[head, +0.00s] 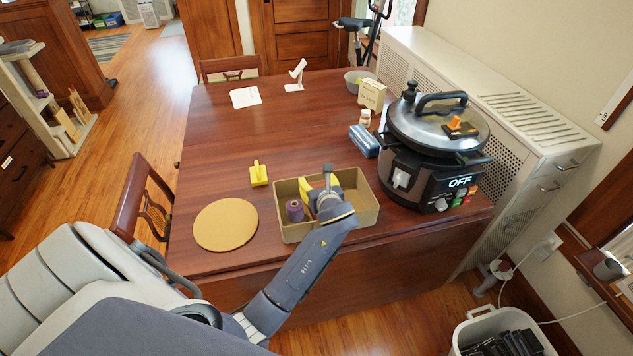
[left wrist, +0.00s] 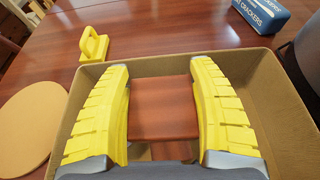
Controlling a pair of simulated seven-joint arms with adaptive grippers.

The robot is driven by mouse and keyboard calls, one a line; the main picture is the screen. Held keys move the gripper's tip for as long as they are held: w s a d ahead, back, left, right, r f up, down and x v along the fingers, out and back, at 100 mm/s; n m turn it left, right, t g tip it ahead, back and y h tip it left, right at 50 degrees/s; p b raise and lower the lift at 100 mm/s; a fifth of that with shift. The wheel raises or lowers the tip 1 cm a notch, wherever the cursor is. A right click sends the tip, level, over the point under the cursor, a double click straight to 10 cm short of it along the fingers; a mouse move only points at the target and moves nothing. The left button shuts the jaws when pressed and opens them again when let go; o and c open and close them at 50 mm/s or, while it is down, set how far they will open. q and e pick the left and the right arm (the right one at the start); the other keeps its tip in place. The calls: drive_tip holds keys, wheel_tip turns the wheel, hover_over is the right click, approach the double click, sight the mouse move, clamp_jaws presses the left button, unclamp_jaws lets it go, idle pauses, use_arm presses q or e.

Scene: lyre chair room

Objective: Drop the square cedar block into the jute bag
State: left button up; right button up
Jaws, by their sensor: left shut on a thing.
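My left gripper (head: 319,190) reaches down into the tan open box on the table. In the left wrist view its two yellow ribbed fingers (left wrist: 164,110) are shut on a reddish-brown block, the square cedar block (left wrist: 164,108). The block sits between the fingers, inside the box walls; whether it touches the box floor I cannot tell. I can make out no jute bag in either view. My right gripper is not in view.
The tan box (head: 368,206) also holds a purple spool (head: 294,209). A round tan board (head: 226,224) and a yellow handled tool (head: 258,174) lie left of it. A large pressure cooker (head: 428,150) and a blue crackers box (head: 364,141) stand right.

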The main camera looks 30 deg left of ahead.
use_arm(q)
drive_tip(key=o, duration=1.3)
drive_tip(key=shift+o, duration=0.2)
drive_tip(key=v, duration=1.2)
